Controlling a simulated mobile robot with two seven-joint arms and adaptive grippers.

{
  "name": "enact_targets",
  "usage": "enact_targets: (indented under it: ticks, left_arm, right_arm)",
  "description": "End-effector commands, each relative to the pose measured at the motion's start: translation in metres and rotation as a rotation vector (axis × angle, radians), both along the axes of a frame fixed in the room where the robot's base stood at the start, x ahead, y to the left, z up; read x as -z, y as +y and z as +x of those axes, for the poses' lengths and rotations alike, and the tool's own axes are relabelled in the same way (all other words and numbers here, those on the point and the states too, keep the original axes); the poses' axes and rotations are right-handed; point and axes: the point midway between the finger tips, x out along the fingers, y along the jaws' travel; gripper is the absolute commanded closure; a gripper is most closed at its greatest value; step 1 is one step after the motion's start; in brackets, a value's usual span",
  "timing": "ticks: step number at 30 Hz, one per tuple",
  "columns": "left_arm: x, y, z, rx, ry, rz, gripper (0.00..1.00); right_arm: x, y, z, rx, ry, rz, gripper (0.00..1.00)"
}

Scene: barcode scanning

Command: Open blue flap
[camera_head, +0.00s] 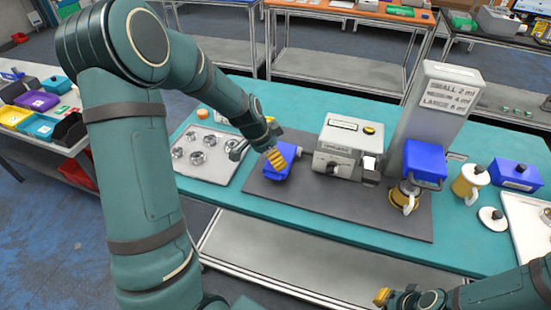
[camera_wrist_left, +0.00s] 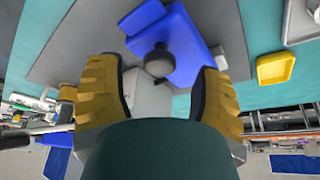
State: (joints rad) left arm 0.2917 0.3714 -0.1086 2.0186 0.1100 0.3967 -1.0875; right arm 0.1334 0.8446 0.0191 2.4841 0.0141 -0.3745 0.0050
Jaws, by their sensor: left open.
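A blue object (camera_head: 278,173) lies on the dark grey mat (camera_head: 345,213), left of the grey machine, with my left gripper (camera_head: 276,158) right over it. In the left wrist view the blue object (camera_wrist_left: 185,42) has a dark round knob (camera_wrist_left: 159,63) and a smaller blue part (camera_wrist_left: 143,15) beyond it. The two yellow fingers of my left gripper (camera_wrist_left: 160,88) stand apart, either side of the knob; I cannot tell whether they touch it. My right gripper (camera_head: 384,297) is at the bottom edge, away from the mat; its jaw opening is unclear.
A grey machine (camera_head: 343,143) and a tall grey panel (camera_head: 432,105) stand close on the right. A metal tray with several round pieces (camera_head: 205,151) lies left.

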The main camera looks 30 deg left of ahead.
Motion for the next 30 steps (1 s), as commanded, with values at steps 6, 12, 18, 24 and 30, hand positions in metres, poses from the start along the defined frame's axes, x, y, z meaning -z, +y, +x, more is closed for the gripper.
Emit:
enact_targets:
  ticks: [6, 12, 18, 24, 30]
  left_arm:
    - [0.015, -0.004, 0.005, 0.001, 0.001, 0.0, 0.34]
    - [0.017, -0.004, 0.006, 0.001, 0.0, 0.0, 0.34]
    - [0.016, -0.004, 0.006, 0.001, 0.0, 0.0, 0.64]
    - [0.016, -0.004, 0.006, 0.001, 0.0, 0.0, 1.0]
    - [0.017, -0.004, 0.006, 0.001, 0.0, 0.0, 1.0]
  right_arm:
    - [0.001, 0.0, 0.0, 0.0, 0.0, 0.0, 1.0]
    - [0.001, 0.0, 0.0, 0.0, 0.0, 0.0, 1.0]
    - [0.001, 0.0, 0.0, 0.0, 0.0, 0.0, 1.0]
    - [0.001, 0.0, 0.0, 0.0, 0.0, 0.0, 1.0]
    - [0.001, 0.0, 0.0, 0.0, 0.0, 0.0, 1.0]
